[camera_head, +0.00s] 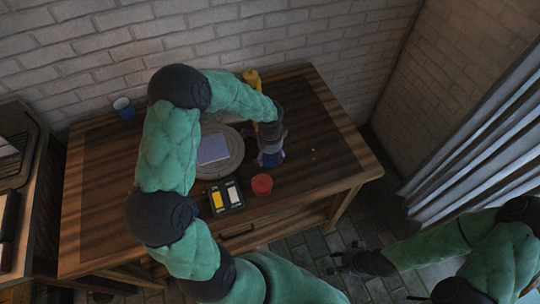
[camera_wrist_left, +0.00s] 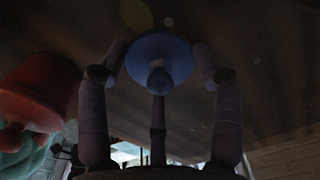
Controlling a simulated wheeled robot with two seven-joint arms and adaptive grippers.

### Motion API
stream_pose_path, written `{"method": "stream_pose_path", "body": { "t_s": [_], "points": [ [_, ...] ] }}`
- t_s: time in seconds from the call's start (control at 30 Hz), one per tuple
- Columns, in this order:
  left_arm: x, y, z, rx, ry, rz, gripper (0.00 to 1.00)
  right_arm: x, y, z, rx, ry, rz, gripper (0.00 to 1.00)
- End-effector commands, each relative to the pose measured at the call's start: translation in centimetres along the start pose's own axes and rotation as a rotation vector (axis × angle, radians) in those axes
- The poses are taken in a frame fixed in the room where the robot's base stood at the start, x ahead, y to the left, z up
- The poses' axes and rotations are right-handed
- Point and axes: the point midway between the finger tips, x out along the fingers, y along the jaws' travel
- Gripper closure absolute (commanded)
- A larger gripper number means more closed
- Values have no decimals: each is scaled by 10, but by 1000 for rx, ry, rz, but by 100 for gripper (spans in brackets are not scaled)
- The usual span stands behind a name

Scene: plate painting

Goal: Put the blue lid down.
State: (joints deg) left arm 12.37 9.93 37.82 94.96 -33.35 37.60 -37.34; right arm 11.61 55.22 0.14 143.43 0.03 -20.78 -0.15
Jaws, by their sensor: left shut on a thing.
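My left gripper (camera_head: 271,156) is over the right half of the wooden table, shut on the blue lid (camera_head: 271,159). In the left wrist view the blue lid (camera_wrist_left: 160,58) is a round disc with a knob, between the fingers of the left gripper (camera_wrist_left: 160,75). The fingers partly hide it in the head view. I cannot tell whether the lid touches the table. My right gripper (camera_head: 346,259) is open and empty, away from the table at the lower right.
A red lid-like piece (camera_head: 262,184) lies just left of and nearer than the blue lid. A paint palette (camera_head: 226,197), a round grey board (camera_head: 233,166) with a pale square block (camera_head: 213,149), a yellow bottle (camera_head: 252,78) and a blue cup (camera_head: 123,108) are on the table (camera_head: 335,170). Its right side is clear.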

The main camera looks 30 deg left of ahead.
Motion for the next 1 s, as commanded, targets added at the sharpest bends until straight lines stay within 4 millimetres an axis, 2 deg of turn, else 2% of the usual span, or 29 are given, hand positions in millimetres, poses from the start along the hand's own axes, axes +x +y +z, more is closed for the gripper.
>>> {"method": "stream_pose_path", "body": {
  "t_s": [0.03, 0.1, 0.43, 0.57, 0.67, 1.0],
  "points": [
    [1, 0, 0, 0, 0, 0, 26, 1, 0, 0, 0, 0, 0, 60],
    [1, 0, 0, 0, 0, 0, 11, 0, 0, 0, 0, 0, 0, 60],
    [0, 0, 0, 0, 0, 0, 11, 0, 0, 0, 0, 0, 0, 60],
    [-7, 0, 0, 0, 0, -1, 11, -3, -1, 0, 0, 0, 0, 60],
    [-20, -1, 0, 1, 0, -2, 11, -8, -3, 0, 0, 0, 0, 60],
    [-88, 0, 0, 0, 1, -2, 11, -26, -9, 1, 0, 0, 0, 60]
  ]
}}
